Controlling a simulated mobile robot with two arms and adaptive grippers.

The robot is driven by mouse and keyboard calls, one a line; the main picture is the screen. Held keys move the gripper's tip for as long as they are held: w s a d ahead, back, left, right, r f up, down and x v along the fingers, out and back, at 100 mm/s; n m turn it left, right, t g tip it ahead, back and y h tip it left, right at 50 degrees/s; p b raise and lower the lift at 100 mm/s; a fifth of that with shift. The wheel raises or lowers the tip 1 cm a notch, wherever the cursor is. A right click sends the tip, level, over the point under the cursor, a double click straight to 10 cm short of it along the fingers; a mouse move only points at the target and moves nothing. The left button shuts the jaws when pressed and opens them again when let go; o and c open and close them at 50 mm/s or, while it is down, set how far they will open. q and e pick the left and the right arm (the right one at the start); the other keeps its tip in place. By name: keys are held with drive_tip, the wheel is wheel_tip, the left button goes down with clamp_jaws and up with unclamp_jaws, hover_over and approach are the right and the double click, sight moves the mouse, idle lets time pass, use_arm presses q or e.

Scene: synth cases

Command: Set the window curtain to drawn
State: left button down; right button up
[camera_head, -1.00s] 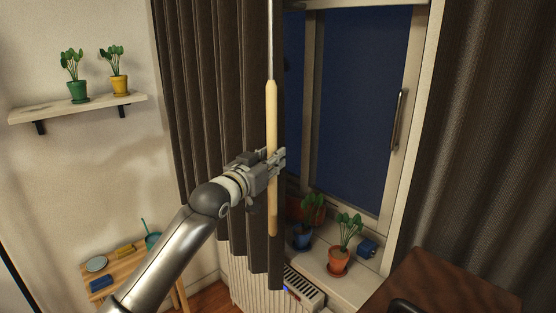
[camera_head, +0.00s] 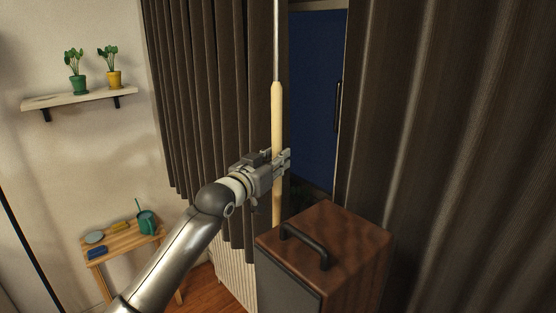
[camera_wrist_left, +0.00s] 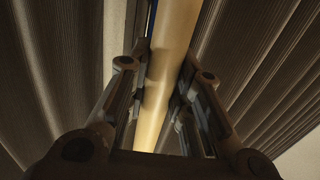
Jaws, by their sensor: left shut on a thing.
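The dark brown curtain hangs in two panels, the left panel (camera_head: 205,90) and the right panel (camera_head: 440,130). A gap between them shows the dark blue window (camera_head: 314,95). A pale wooden wand (camera_head: 277,112) hangs on a thin rod at the inner edge of the left panel. My left gripper (camera_head: 281,163) is shut on the wand, around its lower middle. In the left wrist view the wand (camera_wrist_left: 174,50) runs between the two fingers (camera_wrist_left: 158,105), with curtain folds on both sides. My right gripper is not in view.
A brown cabinet (camera_head: 345,235) with a black handle (camera_head: 304,246) stands close in front of the gap, right of the wand's lower end. A wooden stool (camera_head: 125,241) with small items stands lower left. A wall shelf (camera_head: 80,98) holds two potted plants.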

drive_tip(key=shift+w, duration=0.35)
use_arm(q)
drive_tip(key=c, duration=1.3)
unclamp_jaws()
drive_tip(key=shift+w, duration=0.1)
drive_tip(key=shift+o, duration=0.2)
drive_tip(key=v, duration=1.2)
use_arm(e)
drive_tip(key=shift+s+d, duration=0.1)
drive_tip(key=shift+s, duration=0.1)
